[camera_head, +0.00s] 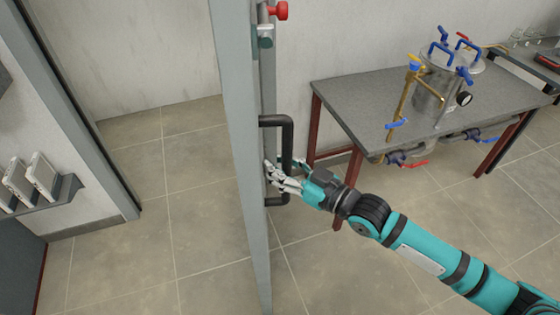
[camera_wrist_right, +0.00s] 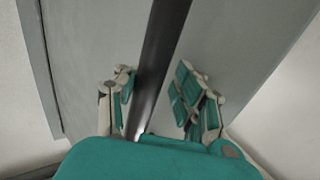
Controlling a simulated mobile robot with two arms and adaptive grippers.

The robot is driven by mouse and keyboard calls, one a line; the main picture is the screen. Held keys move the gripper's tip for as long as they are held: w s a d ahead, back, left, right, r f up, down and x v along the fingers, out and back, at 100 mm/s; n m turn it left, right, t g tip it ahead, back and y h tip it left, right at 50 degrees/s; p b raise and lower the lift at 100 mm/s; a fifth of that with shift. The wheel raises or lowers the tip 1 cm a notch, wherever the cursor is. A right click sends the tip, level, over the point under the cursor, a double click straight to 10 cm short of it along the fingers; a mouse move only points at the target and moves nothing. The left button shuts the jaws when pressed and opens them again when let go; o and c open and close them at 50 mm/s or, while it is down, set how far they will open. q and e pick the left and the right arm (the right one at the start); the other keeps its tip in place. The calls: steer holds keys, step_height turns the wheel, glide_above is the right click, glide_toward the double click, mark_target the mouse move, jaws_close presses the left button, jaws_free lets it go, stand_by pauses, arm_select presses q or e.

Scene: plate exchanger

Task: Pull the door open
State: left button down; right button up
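The grey door (camera_head: 238,150) stands ajar and shows nearly edge-on in the head view; its flat face (camera_wrist_right: 235,50) fills much of the right wrist view. A black bar handle (camera_head: 288,140) is on its right side. My right gripper (camera_head: 275,174) is at the lower half of this handle. In the right wrist view the handle bar (camera_wrist_right: 160,60) runs between the two fingers of my right gripper (camera_wrist_right: 158,105). The fingers are open around the bar, with a visible gap to the right finger. My left gripper is not in view.
A grey table (camera_head: 350,95) with a metal vessel (camera_head: 440,85), pipes and valves stands right of the door. A door frame (camera_head: 85,120) and a small shelf (camera_head: 50,200) are at the left. The tiled floor between frame and door is clear.

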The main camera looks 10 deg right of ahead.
steer(key=o, duration=0.4)
steer(key=shift+s+r, duration=0.15)
steer(key=shift+c, duration=0.2)
steer(key=shift+d, duration=0.1)
steer(key=v, duration=1.2)
steer(key=shift+r, duration=0.1)
